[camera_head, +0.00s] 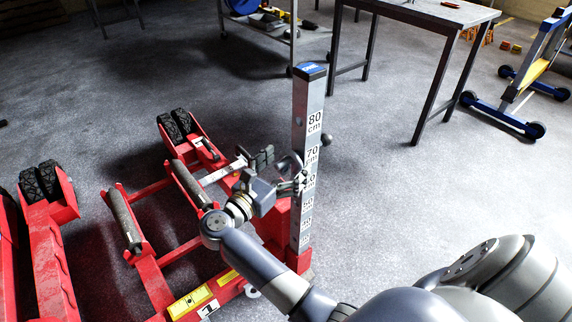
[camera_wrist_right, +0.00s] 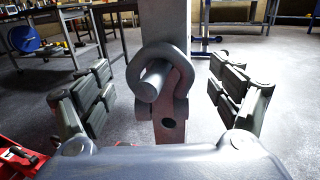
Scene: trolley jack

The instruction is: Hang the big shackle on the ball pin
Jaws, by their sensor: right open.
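The big grey shackle (camera_wrist_right: 184,70) is at the upright post (camera_head: 308,110) in the right wrist view, its bow upward and its two ears downward. A thick grey pin (camera_wrist_right: 152,84) points towards the camera through the shackle's opening, with the bow around it. Whether the bow rests on the pin I cannot tell. The shackle (camera_head: 289,161) is partly hidden behind my gripper in the head view. My right gripper (camera_head: 280,171) is open, its fingers apart on either side of the shackle and not touching it. My left gripper is not in view.
A dark ball knob (camera_head: 326,139) sticks out on the post's right side. The red trolley jack frame (camera_head: 152,270) with rollers and wheels lies left of the post. A dark-legged table (camera_head: 440,14) stands behind. The floor right of the post is clear.

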